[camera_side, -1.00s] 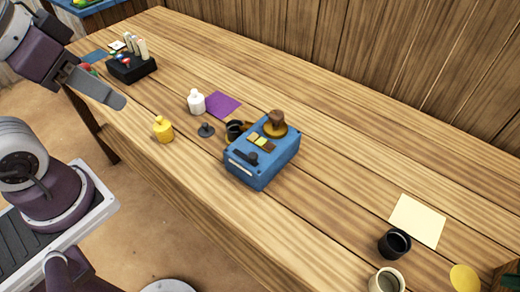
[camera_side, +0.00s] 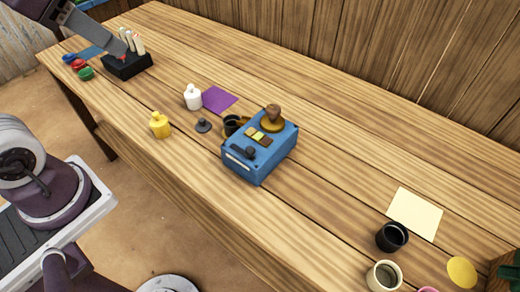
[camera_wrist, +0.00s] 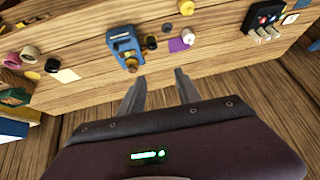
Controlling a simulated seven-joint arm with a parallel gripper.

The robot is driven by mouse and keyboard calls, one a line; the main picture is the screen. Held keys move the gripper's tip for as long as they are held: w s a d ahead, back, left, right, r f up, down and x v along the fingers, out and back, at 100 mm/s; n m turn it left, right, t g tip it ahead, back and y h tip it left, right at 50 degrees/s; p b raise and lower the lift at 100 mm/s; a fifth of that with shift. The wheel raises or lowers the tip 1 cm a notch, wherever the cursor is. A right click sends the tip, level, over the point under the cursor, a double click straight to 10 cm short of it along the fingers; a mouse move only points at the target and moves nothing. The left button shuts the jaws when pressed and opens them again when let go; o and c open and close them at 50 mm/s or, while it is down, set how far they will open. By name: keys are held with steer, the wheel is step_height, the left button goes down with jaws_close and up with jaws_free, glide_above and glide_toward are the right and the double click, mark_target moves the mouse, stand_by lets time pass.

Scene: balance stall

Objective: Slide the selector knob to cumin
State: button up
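A blue box (camera_side: 258,160) stands on the wooden table in the side view. Its top has a black knob (camera_side: 250,152) near the front edge, small coloured patches (camera_side: 259,138) behind it and a brown piece (camera_side: 273,113) on a round base at the back. I cannot read any label, so which patch is cumin cannot be told. The box also shows small in the wrist view (camera_wrist: 123,44). My gripper (camera_wrist: 158,77) has its two fingers apart with nothing between them. It is high and well away from the box, at the upper left of the side view.
A black holder (camera_side: 128,66) with pale sticks stands at the far left. A yellow bottle (camera_side: 160,125), white bottle (camera_side: 193,97), dark lid (camera_side: 203,126) and purple sheet (camera_side: 217,99) lie left of the box. A black cup (camera_side: 392,237) stands right, with bare table between.

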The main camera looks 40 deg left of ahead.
steer(key=w+a+r+m+t+y, duration=0.1)
steer(key=w+a+r+t, duration=0.15)
steer(key=w, duration=0.55)
steer(key=w+a+r+m+t+y, duration=0.1)
steer(key=w+a+t, duration=0.2)
steer(key=w, duration=0.5)
steer(key=w+d+f+m+t+h, duration=0.2)
steer(key=w+d+m+h, duration=0.3)
steer(key=w, duration=0.2)
steer(key=m+g+h, duration=0.6)
steer(key=g+h, duration=0.1)
steer(key=h, duration=0.8)
glide_above(254, 151)
steer(key=v, duration=0.5)
step_height(254, 151, down, 4)
steer(key=shift+m, duration=0.4)
step_height(254, 151, down, 28)
steer(key=shift+r, duration=0.15)
steer(key=shift+w+d, duration=0.15)
steer(key=shift+d, duration=0.1)
steer(key=x, duration=0.6)
steer(key=shift+w+d+f, duration=0.15)
steer(key=shift+d+f, duration=0.05)
steer(key=shift+d, duration=0.05)
